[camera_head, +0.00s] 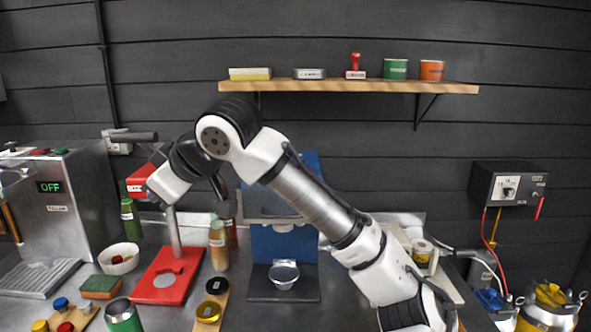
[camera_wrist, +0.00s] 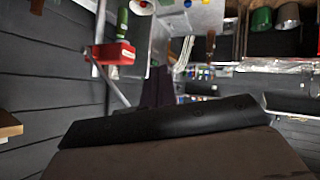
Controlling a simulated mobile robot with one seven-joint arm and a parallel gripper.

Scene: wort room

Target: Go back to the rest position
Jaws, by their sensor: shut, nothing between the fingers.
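My arm rises from the lower right of the head view, bends high in the middle and folds down to the left. My gripper (camera_wrist: 165,120) shows as a dark bar across the lower part of the wrist view. It is shut and holds nothing. In the head view its fingertips cannot be made out clearly near the white wrist end, beside the red press's head (camera_head: 143,180). The press's head also shows in the wrist view (camera_wrist: 113,53). The wrist end is raised above the worktop.
The red press base (camera_head: 160,283), a bowl (camera_head: 119,258), a tan bottle (camera_head: 218,245) and a blue-backed stand (camera_head: 285,243) stand below. A wooden shelf (camera_head: 350,87) is above right. A steel machine (camera_head: 60,205) stands left, a control box (camera_head: 508,184) right.

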